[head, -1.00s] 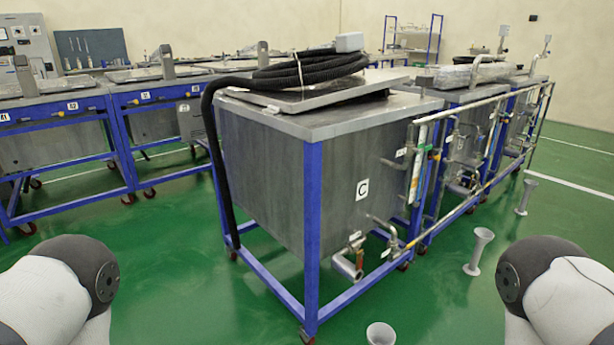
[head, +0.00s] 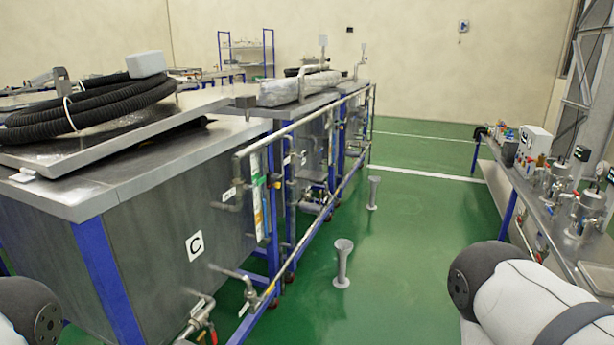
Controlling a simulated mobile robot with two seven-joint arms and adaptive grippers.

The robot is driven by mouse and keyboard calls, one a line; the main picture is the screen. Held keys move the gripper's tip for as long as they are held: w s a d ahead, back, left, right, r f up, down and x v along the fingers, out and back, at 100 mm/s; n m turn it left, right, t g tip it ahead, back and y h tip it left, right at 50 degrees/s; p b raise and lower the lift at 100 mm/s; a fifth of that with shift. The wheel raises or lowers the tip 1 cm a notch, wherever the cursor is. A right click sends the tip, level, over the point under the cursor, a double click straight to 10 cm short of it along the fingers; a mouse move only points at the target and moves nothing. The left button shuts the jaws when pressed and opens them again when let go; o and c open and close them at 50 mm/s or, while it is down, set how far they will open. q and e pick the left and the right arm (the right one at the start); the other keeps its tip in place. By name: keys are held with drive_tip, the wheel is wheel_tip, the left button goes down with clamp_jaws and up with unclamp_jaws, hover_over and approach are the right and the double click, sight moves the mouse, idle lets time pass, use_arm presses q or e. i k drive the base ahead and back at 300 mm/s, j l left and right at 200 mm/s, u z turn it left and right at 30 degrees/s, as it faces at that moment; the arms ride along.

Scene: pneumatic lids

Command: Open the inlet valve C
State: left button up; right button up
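The metal tank (head: 150,250) with a white label marked C (head: 194,245) stands at the left in a blue frame. Pipes run along its right side. A pipe fitting with a red handle (head: 212,332) shows low at the tank's front corner, partly cut off by the bottom edge. Another bent pipe (head: 235,272) with a valve joins the tank just right of the label, and a further pipe stub (head: 230,198) sits higher up. I cannot tell which one is the inlet valve. Only upper parts of my arms show at the lower left and lower right; neither gripper is in view.
A black coiled hose (head: 90,105) lies on the tank's lid. Grey flared floor stands (head: 342,265) and (head: 373,192) rise from the green floor (head: 400,250). A bench (head: 540,190) with equipment runs along the right.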

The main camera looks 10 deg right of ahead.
sight(260, 182)
drive_tip(key=i+z, duration=0.35)
drive_tip(key=i, duration=0.2)
drive_tip(key=i+j+z, duration=0.15)
drive_tip(key=i+z, duration=0.25)
drive_tip(key=i, duration=0.15)
